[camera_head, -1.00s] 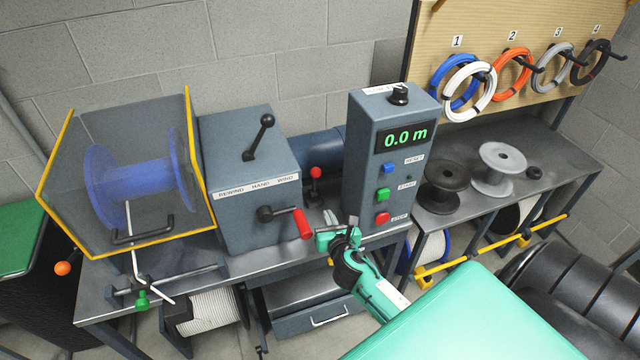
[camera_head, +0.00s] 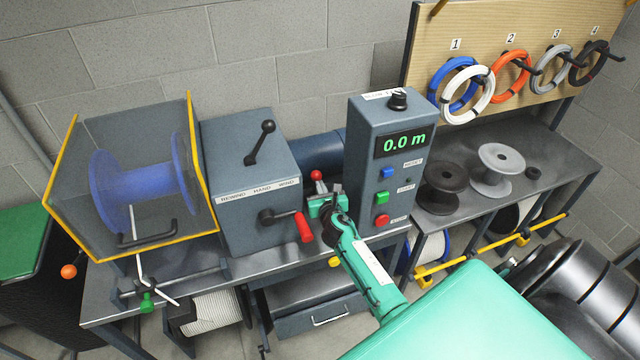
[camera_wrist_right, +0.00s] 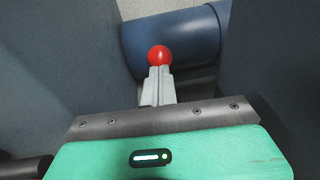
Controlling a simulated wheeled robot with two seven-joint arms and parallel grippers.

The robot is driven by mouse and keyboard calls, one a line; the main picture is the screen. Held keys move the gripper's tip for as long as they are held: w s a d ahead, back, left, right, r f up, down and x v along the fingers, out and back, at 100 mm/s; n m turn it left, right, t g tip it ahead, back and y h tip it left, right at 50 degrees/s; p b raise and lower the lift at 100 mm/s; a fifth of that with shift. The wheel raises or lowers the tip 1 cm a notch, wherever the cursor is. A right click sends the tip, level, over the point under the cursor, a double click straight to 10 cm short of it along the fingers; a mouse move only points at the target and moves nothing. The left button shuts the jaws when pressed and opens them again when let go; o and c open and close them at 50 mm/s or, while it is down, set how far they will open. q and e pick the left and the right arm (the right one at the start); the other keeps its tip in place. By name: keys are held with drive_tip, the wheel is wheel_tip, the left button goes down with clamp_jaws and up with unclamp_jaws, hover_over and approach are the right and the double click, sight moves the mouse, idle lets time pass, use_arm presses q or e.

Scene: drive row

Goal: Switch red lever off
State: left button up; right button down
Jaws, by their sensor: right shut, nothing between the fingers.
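The red-knobbed lever (camera_head: 317,174) stands at the back of the bench, between the grey rewind box and the control box. Its lower part is hidden behind my right gripper (camera_head: 323,192). In the right wrist view its red ball (camera_wrist_right: 160,55) shows just beyond the tips of my right gripper (camera_wrist_right: 159,75). The gripper's fingers are shut with nothing between them and point at the ball. I cannot tell whether they touch it. My left gripper is not in view.
The control box (camera_head: 372,150), reading 0.0 m, stands close on the right. A blue cylinder (camera_wrist_right: 175,38) lies behind the lever. The gap here is narrow.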

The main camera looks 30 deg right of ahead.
sight(317, 176)
drive_tip(key=shift+x, duration=0.8)
drive_tip(key=shift+w+d+r, duration=0.2)
drive_tip(key=shift+w+r, duration=0.2)
drive_tip(key=shift+w, duration=0.35)
